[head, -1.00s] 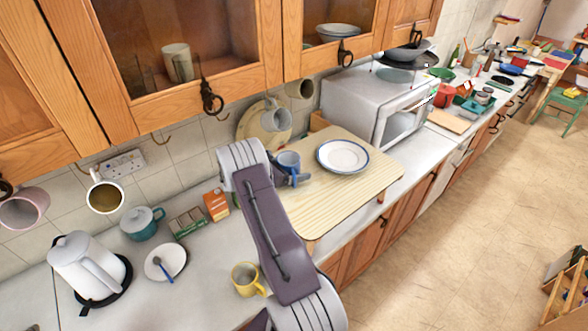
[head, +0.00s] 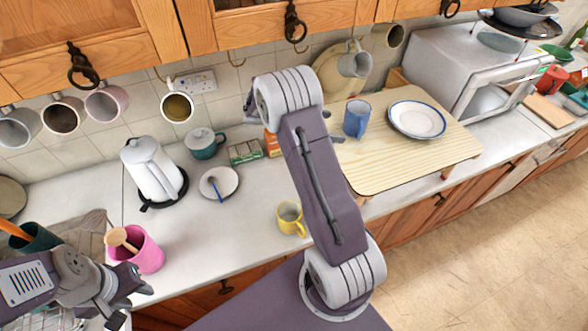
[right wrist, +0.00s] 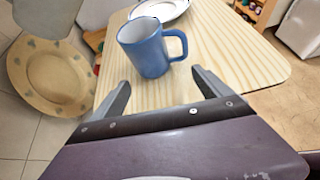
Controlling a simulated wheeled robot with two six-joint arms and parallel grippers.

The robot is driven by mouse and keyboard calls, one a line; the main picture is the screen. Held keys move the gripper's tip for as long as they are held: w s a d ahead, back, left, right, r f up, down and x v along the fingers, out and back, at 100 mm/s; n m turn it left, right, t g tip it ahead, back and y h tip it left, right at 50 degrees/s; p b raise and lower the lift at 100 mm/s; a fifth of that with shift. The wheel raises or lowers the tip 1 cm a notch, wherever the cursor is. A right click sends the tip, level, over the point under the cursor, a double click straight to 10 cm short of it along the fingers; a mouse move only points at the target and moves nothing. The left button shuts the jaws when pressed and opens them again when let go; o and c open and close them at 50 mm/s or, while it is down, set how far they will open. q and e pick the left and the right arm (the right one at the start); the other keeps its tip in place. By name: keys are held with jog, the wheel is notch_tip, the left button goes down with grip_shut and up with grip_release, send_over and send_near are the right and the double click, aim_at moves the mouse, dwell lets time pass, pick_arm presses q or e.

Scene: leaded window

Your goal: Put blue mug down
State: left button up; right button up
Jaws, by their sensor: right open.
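The blue mug (head: 357,118) stands upright on the pale wooden board (head: 410,168), left of the blue-rimmed plate (head: 417,119). In the right wrist view the mug (right wrist: 145,52) is just beyond my right gripper (right wrist: 160,79), its handle to the right. That gripper is open and empty, its two fingers apart with the mug ahead of them, not between them. In the head view my right arm hides most of this gripper. My left gripper (head: 135,301) is at the lower left, its fingers apart and empty, near the pink pot (head: 148,252).
A yellow mug (head: 289,218) stands on the counter (head: 230,225) left of my right arm. A white kettle (head: 150,172), teal pot (head: 205,143) and saucer (head: 219,183) are further left. Mugs hang under the cupboards. A microwave (head: 470,70) stands behind the board.

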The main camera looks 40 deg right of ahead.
jog(key=s+a+f+m+t+y, duration=0.15)
jog(key=s+a+m+y, duration=0.3)
jog(key=a, duration=0.55)
jog(key=s+a+f+m+t+y, duration=0.1)
jog(key=s+a+f+m+y, duration=0.25)
jog(key=a, duration=0.55)
jog(key=s+a+m+t+y, duration=0.2)
jog(key=s+a+m+y, duration=0.25)
jog(key=a+m, duration=0.4)
pick_arm(q)
notch_tip(320, 180, down, 7)
jog(key=b, duration=0.7)
pick_arm(e)
notch_tip(320, 180, down, 7)
jog(key=a+n, duration=0.1)
jog(key=n, duration=0.1)
jog(key=shift+w+h, duration=0.15)
jog(key=shift+h, duration=0.2)
pick_arm(q)
jog(key=shift+s+a+r, duration=0.1)
pick_arm(e)
jog(key=shift+a+r, duration=0.1)
